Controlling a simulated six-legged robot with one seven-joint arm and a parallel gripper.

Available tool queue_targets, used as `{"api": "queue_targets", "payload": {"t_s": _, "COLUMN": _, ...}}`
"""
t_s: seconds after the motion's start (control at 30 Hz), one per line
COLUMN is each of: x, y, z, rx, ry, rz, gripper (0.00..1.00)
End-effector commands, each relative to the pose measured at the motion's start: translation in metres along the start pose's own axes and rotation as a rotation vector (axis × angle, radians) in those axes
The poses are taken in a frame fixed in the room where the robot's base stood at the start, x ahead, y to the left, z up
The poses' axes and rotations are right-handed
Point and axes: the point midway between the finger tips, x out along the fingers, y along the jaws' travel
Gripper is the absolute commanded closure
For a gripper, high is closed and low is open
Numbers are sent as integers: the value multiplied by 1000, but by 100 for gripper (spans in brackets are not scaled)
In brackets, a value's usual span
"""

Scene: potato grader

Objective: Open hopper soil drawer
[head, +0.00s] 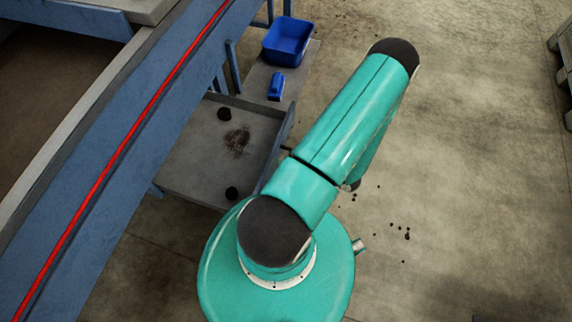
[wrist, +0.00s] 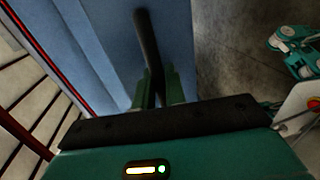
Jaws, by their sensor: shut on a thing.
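The hopper soil drawer (head: 190,160) stands pulled out from under the blue machine frame in the head view. Its grey floor shows, with a patch of brown soil and two dark round lumps on it. Its blue front panel (head: 281,140) is at the right end, partly behind my arm. In the wrist view my gripper (wrist: 157,88) is shut on a dark bar handle (wrist: 147,40) in front of a blue panel (wrist: 105,50). The gripper and the handle are hidden behind my arm in the head view.
A blue bin (head: 288,40) and a small blue scoop-like object (head: 276,87) are on a grey board beyond the drawer. A red line (head: 130,140) runs along the machine's blue frame. Dark crumbs (head: 406,233) lie on the otherwise open concrete floor at right. A pallet-like stack (head: 562,60) stands at the far right.

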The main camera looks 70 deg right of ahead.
Motion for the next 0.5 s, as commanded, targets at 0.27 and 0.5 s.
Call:
{"api": "queue_targets", "payload": {"t_s": 0.27, "x": 0, "y": 0, "z": 0, "rx": 0, "ry": 0, "rz": 2, "gripper": 70}}
{"api": "queue_targets", "payload": {"t_s": 0.5, "x": -8, "y": 0, "z": 1, "rx": -1, "ry": -2, "rz": -1, "gripper": 70}}
